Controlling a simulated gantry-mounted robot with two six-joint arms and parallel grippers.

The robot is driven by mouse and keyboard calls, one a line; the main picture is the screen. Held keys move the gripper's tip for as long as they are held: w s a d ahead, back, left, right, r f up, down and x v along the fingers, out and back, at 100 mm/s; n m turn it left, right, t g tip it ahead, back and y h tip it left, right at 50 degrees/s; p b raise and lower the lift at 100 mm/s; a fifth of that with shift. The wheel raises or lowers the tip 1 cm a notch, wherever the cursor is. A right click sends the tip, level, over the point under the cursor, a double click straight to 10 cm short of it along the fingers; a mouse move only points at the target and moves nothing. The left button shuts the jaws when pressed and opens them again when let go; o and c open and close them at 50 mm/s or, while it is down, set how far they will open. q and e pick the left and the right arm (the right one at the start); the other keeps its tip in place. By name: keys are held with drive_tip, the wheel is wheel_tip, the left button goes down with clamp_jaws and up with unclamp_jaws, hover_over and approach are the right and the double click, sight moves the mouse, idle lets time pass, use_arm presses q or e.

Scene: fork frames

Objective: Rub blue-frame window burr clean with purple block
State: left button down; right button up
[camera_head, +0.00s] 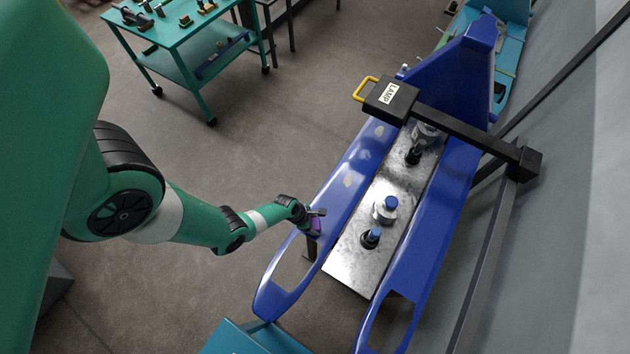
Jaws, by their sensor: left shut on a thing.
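The blue fork frame (345,205) runs from lower left to upper right. Its left rail has a long window opening near its lower end, and the right rail has another. My left gripper (311,215) reaches in from the left and is shut on the small purple block (315,228). The block is at the upper end of the left rail's window; whether it touches the edge I cannot tell. Any burr there is too small to see or hidden by the gripper. Pale worn patches show higher on the left rail. My right gripper is not in view.
A metal plate (345,265) with several bolt fittings lies between the rails. A black lamp (391,99) with a yellow handle hangs over the frame from a dark stand. A green tool cart (180,38) stands at the upper left. Open floor lies between.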

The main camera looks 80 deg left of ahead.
use_arm(q)
drive_tip(key=shift+w+d+r, duration=0.1)
drive_tip(key=shift+w, duration=0.05)
drive_tip(key=shift+s+a, duration=0.45)
drive_tip(key=shift+a, duration=0.05)
drive_tip(key=shift+w+d, duration=0.1)
idle(0.4)
drive_tip(key=shift+w+d, duration=0.4)
drive_tip(key=shift+w, duration=0.05)
